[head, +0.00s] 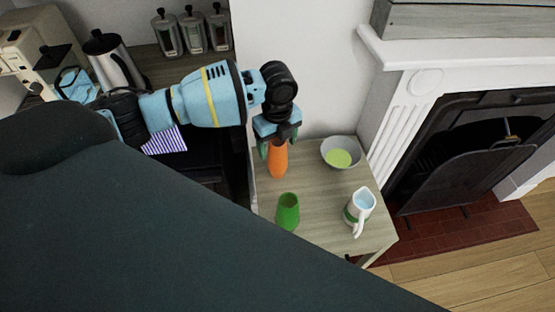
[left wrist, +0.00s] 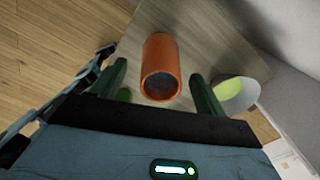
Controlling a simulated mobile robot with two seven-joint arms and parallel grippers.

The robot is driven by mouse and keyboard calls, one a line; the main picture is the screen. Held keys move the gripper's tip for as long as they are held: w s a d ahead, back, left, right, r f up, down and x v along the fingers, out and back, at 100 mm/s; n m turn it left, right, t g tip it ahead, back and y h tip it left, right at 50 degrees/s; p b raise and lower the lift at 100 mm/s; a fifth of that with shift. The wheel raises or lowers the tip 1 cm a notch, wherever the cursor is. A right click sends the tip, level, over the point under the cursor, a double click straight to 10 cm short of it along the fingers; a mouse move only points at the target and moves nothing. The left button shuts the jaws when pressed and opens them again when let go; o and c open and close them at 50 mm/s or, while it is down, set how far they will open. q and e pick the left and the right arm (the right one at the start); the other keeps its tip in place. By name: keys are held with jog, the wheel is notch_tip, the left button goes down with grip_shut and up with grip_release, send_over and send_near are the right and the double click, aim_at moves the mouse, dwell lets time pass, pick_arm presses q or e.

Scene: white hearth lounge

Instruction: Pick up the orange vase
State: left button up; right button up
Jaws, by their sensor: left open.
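The orange vase (head: 278,162) stands upright near the back of the small wooden table (head: 318,205). My left gripper (head: 277,147) is above it, pointing down, with its two green fingers apart on either side of the vase's upper part. In the left wrist view the vase (left wrist: 161,62) shows its open mouth between the two fingers of the gripper (left wrist: 158,70), with a visible gap on each side. I cannot tell from these frames how far down the fingers reach along the vase. My right gripper is not in view.
A green vase (head: 288,212) stands in front of the orange one. A grey bowl (head: 328,144) with green inside and a white pitcher (head: 359,210) stand to the right. A white fireplace (head: 398,110) is beyond. A counter with canisters (head: 192,33) and a kettle (head: 112,62) is behind left.

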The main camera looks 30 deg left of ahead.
pick_arm(q)
jog(key=shift+f, duration=1.55)
jog(key=shift+r, duration=0.1)
jog(key=c, duration=1.4)
notch_tip(320, 180, up, 10)
